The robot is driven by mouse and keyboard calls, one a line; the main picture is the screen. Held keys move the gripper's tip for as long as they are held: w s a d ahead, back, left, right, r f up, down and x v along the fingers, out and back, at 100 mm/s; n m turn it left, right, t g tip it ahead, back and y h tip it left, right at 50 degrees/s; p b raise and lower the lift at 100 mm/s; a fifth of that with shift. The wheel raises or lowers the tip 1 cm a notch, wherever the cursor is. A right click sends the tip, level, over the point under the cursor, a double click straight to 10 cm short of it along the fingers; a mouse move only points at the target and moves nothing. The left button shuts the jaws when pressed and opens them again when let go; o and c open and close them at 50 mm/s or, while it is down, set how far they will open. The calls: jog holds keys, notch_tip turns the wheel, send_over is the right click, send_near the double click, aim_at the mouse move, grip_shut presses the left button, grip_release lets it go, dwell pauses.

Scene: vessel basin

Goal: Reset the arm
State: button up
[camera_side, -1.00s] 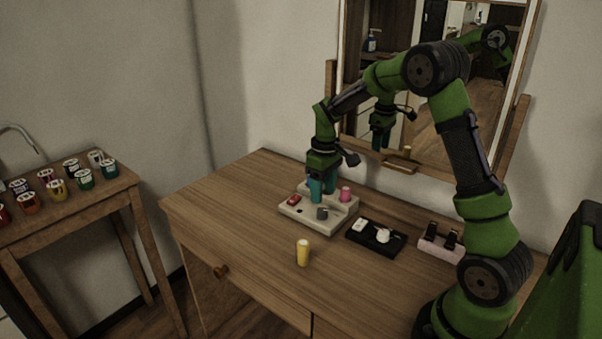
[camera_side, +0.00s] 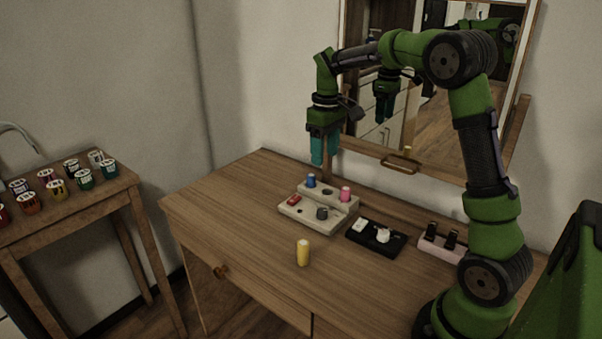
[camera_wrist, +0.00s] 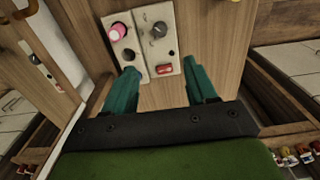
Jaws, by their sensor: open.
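My gripper (camera_side: 324,150) is raised well above the wooden table (camera_side: 235,215) in the side view, its teal fingers pointing down. It is open and empty. In the wrist view its two fingers (camera_wrist: 163,90) stand apart with nothing between them. Below it is a pale stepped holder (camera_side: 300,218). The holder carries a blue piece (camera_side: 311,181), a pink piece (camera_side: 346,194), a red piece (camera_side: 293,199) and a grey knob-like piece (camera_side: 322,213).
A yellow cylinder (camera_side: 303,253) stands near the table's front. A black tray (camera_side: 371,247) with white items and a pinkish block (camera_side: 436,256) with dark pieces lie to the right. A mirror (camera_side: 430,130) stands behind. A side table (camera_side: 100,205) at left holds several jars. The table's left part is clear.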

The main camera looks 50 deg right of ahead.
jog(key=s+a+r+m+t+y, duration=0.1)
jog(key=s+a+r+m+t, duration=0.1)
jog(key=s+a, duration=0.7)
jog(key=s+a+r+m+t+y, duration=0.1)
jog(key=s+a+r+m+t, duration=0.1)
jog(key=s+a+t, duration=0.3)
jog(key=s+a, duration=0.3)
jog(key=a, duration=0.1)
jog(key=shift+s+a+r, duration=0.15)
jog(key=shift+s+r, duration=0.1)
jog(key=shift+s, duration=0.15)
